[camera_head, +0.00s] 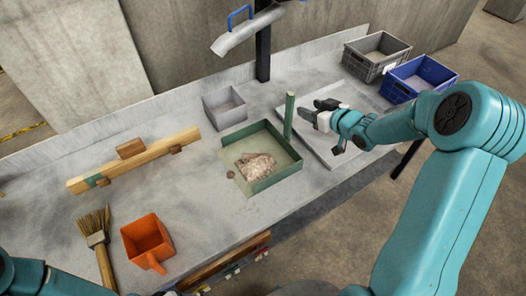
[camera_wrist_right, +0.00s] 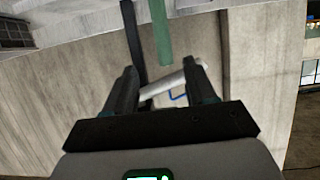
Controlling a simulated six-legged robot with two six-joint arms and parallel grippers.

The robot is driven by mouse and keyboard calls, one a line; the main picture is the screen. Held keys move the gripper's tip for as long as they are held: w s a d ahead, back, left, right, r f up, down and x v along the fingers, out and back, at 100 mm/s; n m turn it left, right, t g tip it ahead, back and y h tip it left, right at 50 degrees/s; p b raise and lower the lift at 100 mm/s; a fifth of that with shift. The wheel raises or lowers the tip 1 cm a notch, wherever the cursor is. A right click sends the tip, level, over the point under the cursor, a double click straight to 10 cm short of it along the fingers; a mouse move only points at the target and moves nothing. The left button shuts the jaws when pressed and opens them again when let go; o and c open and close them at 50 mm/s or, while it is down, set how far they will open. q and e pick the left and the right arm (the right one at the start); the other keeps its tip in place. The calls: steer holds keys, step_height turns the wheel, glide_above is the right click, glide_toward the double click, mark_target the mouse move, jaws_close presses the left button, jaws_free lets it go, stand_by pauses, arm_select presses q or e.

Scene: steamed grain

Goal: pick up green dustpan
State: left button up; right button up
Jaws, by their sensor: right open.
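The green dustpan (camera_head: 275,178) lies on the grey table in the middle of the head view, with a pale brownish heap (camera_head: 256,166) in it. Its green handle (camera_head: 289,115) stands upright at the dustpan's back right. My right gripper (camera_head: 318,110) is open and empty, just right of the handle and apart from it. In the right wrist view the green handle (camera_wrist_right: 161,32) shows ahead of the open fingers of my right gripper (camera_wrist_right: 162,75), roughly between them. My left gripper is not in view; only part of my left arm shows at the bottom left.
A grey tray (camera_head: 335,155) lies under my right gripper. A small grey box (camera_head: 224,108) is behind the dustpan. An orange scoop (camera_head: 147,240), a brush (camera_head: 95,230) and a wooden beam (camera_head: 130,162) lie left. Grey (camera_head: 373,58) and blue (camera_head: 420,78) crates stand back right.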

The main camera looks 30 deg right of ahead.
mark_target(293, 102)
steer(key=x, duration=0.5)
steer(key=shift+w+a+p, duration=0.3)
steer(key=shift+p, duration=0.05)
steer(key=p+x, duration=0.2)
steer(key=x, duration=0.4)
steer(key=shift+s+f, duration=0.1)
steer(key=shift+a, duration=0.1)
steer(key=c, duration=0.4)
jaws_close()
